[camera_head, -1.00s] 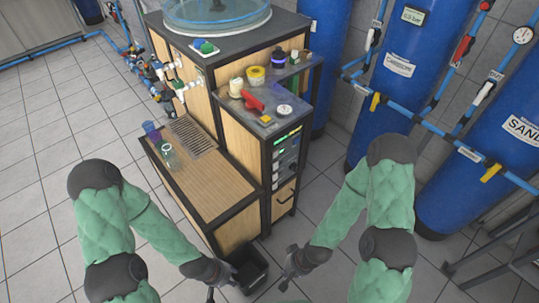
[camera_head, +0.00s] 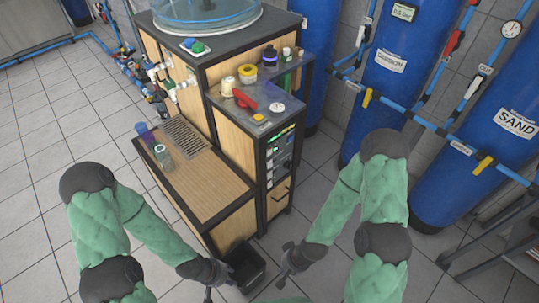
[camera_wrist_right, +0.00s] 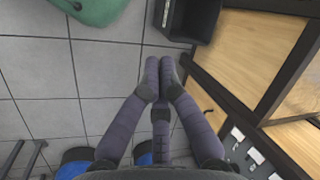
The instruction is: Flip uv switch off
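The rack's narrow front panel (camera_head: 283,150) carries a column of several dark modules with light switches or labels and a green-lit strip at the top. Which one is the UV switch is too small to read. Part of a panel with white switches also shows at the lower right of the right wrist view (camera_wrist_right: 243,150). My right gripper (camera_head: 288,268) is low in front of the rack, apart from the panel. In the right wrist view its fingers (camera_wrist_right: 160,75) are together with nothing between them. My left gripper (camera_head: 209,287) hangs low beside the black bin; its fingers are too small to judge.
A black bin (camera_head: 245,265) stands on the floor by the rack's foot. A wooden shelf (camera_head: 205,185) with cups is left of the panel. A red-handled item (camera_head: 243,98) and jars sit on top. Blue tanks (camera_head: 400,70) stand at right. Tiled floor is clear at left.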

